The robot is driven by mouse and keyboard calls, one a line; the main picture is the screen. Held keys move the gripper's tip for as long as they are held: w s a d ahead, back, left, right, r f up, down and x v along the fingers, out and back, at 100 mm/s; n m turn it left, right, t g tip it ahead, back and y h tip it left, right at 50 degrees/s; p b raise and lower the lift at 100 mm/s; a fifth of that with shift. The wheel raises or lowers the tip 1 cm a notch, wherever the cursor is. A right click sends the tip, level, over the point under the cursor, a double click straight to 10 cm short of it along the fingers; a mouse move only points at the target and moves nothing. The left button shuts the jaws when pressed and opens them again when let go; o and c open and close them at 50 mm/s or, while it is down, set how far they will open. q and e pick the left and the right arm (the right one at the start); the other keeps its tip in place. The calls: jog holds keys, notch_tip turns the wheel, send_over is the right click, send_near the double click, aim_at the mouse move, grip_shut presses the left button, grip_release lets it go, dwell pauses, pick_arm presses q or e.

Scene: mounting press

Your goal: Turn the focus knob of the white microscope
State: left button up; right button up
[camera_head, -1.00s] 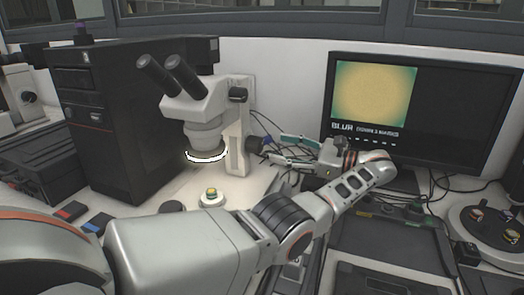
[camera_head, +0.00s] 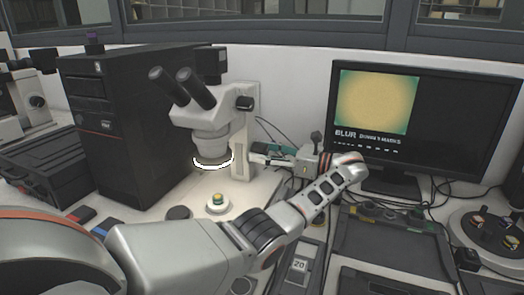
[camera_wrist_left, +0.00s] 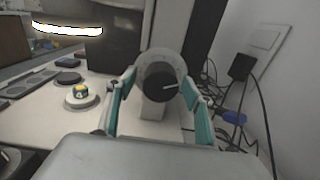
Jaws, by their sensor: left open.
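The white microscope (camera_head: 203,120) stands left of centre, with two black eyepieces and a lit ring under its head. Its focus knob (camera_wrist_left: 160,88) is black with a pale line and faces the left wrist camera, on a rounded grey housing. My left gripper (camera_head: 268,156) is at the right side of the microscope's column. In the left wrist view the teal-padded fingers of the gripper (camera_wrist_left: 158,92) are open, one on each side of the knob. I cannot tell whether they touch it. In the head view the gripper hides the knob. My right gripper is not in view.
A monitor (camera_head: 450,125) shows a blurred yellow disc and the word BLUR. A small sample on a white round base (camera_head: 217,206) sits under the lens. A black computer tower (camera_head: 130,120) stands at left. Cables (camera_wrist_left: 262,120) hang along the wall right of the knob.

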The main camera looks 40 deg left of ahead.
pick_arm(q)
jog(key=c, duration=1.1)
jog(key=n, duration=0.3)
jog(key=shift+f+b, duration=0.2)
jog(key=shift+b, duration=0.1)
jog(key=shift+r+n, duration=0.15)
jog(key=shift+n, duration=0.55)
jog(key=o, duration=1.1)
